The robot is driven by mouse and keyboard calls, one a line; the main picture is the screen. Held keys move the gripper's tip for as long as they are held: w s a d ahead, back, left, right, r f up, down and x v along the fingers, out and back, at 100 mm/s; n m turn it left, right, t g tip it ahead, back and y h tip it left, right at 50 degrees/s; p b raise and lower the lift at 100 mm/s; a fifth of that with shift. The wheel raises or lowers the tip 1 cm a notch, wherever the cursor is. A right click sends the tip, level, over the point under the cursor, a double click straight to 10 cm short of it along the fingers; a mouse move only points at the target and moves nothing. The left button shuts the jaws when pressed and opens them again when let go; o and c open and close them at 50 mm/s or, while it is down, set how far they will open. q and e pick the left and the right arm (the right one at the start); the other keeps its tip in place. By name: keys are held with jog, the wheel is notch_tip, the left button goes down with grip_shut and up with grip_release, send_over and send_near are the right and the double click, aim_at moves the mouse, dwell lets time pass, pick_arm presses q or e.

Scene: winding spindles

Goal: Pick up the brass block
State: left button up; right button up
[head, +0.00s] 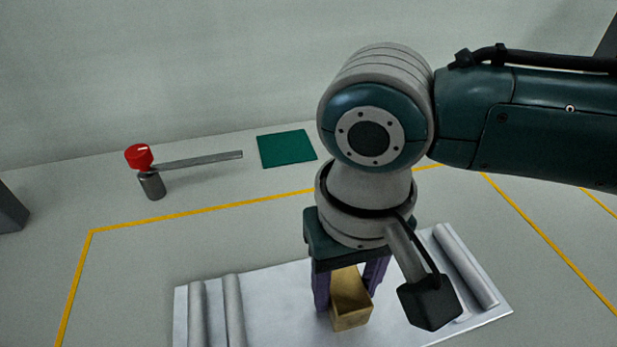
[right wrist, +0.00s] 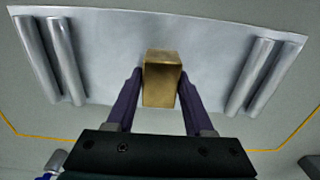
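The brass block (head: 350,301) is a tall gold-coloured box over the middle of the pale metal tray (head: 275,285). My right gripper (head: 349,288) points down at it, with one purple finger on each side. In the right wrist view the block (right wrist: 161,82) fills the space between the fingertips (right wrist: 161,88), with no clear gap on either side. I cannot tell whether the block's bottom rests on the tray or is just off it. My left gripper is out of view.
Grey round bars (head: 233,310) run along the tray's left and right sides. A grey post with a red knob (head: 139,156) and a flat bar (head: 200,160) stands back left. A green square (head: 287,149) lies at the back. Yellow lines mark the surface.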

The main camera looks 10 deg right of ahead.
grip_shut()
jog(key=shift+r, duration=0.1)
dwell(0.5)
